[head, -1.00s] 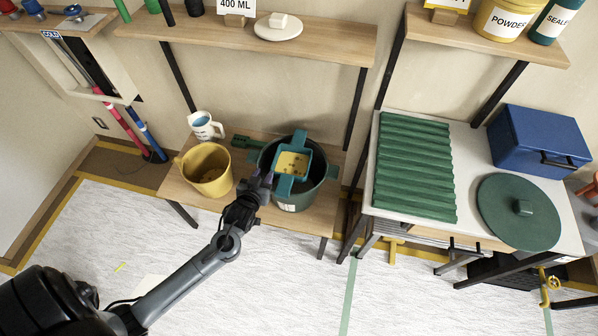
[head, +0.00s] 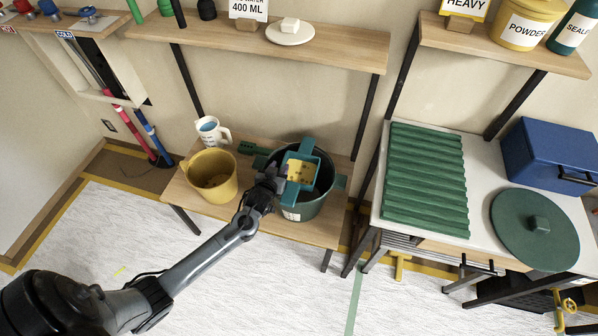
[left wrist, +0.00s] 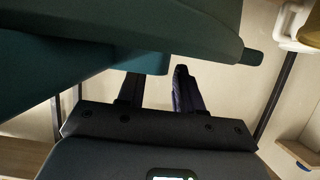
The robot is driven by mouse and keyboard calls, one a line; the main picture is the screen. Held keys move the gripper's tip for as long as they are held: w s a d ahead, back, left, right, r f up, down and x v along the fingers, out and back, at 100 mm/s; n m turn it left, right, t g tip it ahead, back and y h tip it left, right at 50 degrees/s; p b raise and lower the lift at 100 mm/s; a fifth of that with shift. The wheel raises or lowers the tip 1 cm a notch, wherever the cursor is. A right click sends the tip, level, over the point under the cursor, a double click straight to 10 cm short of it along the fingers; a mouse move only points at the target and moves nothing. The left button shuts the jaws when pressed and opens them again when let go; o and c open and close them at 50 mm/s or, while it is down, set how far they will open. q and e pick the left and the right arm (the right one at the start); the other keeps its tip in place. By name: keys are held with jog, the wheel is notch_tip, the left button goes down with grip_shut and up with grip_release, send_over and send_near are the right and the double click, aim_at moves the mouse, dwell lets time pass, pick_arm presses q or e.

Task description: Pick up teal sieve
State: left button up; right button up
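The teal sieve (head: 301,171) has a square frame and a yellowish inside with dark specks. It sits over the mouth of a dark green bucket (head: 309,208) on the low wooden shelf. My left gripper (head: 272,177) is at the sieve's left side, over the bucket's left rim. In the left wrist view, the left gripper's two dark fingers (left wrist: 158,90) are apart. A teal part of the sieve (left wrist: 100,62) reaches across in front of one finger; I cannot tell whether it touches. My right gripper is not in view.
A yellow bucket (head: 210,177) and a white measuring jug (head: 211,131) stand left of the green bucket. An upper shelf (head: 340,48) overhangs behind. To the right, a table holds a green corrugated sheet (head: 425,180), a round green lid (head: 535,229) and a blue box (head: 553,156).

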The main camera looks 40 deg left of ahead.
pick_arm(q)
jog(key=shift+w+a+f, duration=0.2)
jog(key=shift+w+f, duration=0.05)
jog(key=shift+w, duration=0.3)
jog(key=shift+c, duration=0.3)
grip_shut()
jog(key=shift+r, duration=0.1)
